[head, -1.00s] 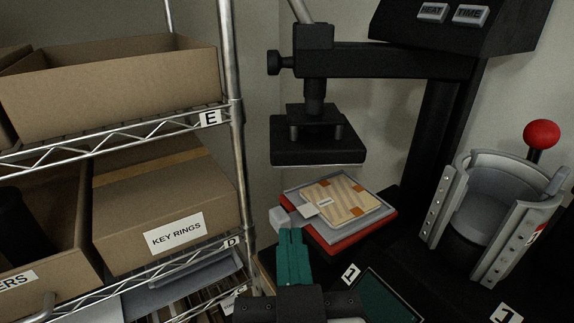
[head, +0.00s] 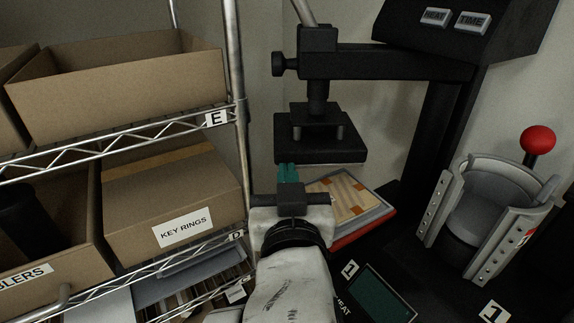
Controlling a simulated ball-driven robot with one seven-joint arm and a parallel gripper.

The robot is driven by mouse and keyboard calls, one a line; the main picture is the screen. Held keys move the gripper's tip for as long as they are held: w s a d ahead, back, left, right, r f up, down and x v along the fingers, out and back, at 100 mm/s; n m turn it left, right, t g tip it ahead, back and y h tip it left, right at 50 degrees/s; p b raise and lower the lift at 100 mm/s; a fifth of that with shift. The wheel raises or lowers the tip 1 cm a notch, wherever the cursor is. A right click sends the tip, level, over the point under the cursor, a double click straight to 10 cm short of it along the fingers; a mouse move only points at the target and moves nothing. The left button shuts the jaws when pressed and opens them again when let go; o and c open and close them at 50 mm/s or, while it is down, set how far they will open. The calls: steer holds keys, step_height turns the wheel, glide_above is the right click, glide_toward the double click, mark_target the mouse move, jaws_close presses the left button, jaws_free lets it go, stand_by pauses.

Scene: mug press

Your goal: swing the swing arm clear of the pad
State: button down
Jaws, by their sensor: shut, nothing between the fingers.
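The black swing arm (head: 400,62) of the press runs left from its column (head: 436,130). Its flat black upper plate (head: 320,150) hangs level above the pad (head: 384,203), with a clear gap. A wooden-coloured sheet with orange tape (head: 345,194) lies on the grey pad, which sits on a red base (head: 368,233). My gripper (head: 288,172) is shut and empty, its teal fingers pointing up at the left front of the upper plate. In this view the fingertips overlap the plate's lower left edge; I cannot tell whether they touch. My gripper hides the pad's left part.
A wire shelf (head: 130,146) with cardboard boxes (head: 172,200) stands close on the left. A grey mug clamp (head: 487,215) with a red-knobbed lever (head: 538,140) stands on the right. A control box (head: 460,28) is at upper right. A dark screen (head: 382,295) lies in front.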

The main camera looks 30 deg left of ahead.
steer(key=shift+w+a, duration=0.35)
steer(key=shift+w, duration=0.3)
steer(key=w+a+m+t+h+b, duration=0.2)
steer(key=w+a+m+h+b, duration=0.1)
steer(key=w+a+b, duration=0.4)
steer(key=shift+w+a+h+b, duration=0.15)
steer(key=shift+w+h+b, duration=0.5)
steer(key=shift+b, duration=0.35)
